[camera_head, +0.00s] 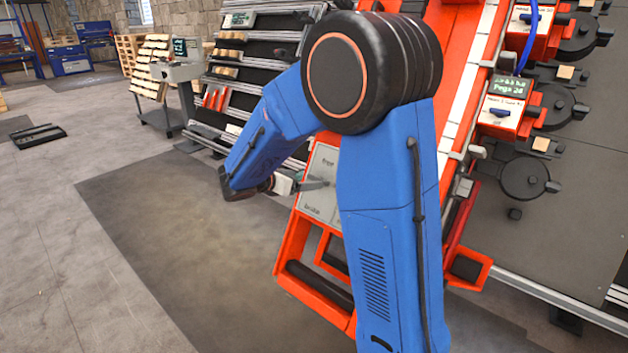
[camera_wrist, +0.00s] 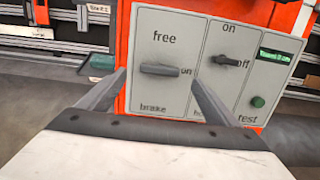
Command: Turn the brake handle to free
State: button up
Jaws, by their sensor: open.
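The control panel (camera_wrist: 170,25) fills the middle of the wrist view, with a grey brake handle (camera_wrist: 160,70) on its left part. The handle lies roughly horizontal, between the word "free" above it and the word "brake" below it. My gripper (camera_wrist: 158,80) is open, with one finger to the left and one to the right of the handle; I cannot tell whether either touches it. In the head view my gripper (camera_head: 310,184) is in front of the grey panel (camera_head: 318,205), and my arm hides part of the panel.
A second grey switch (camera_wrist: 225,61), marked "on" and "off", sits just right of my right finger. A green button (camera_wrist: 258,101) marked "test" and a small green display (camera_wrist: 275,55) are farther right. An orange frame (camera_head: 292,245) surrounds the panel. Open floor (camera_head: 130,260) lies left.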

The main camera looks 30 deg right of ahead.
aim_at(316, 179)
jog(key=x, duration=0.7)
jog(key=c, duration=1.1)
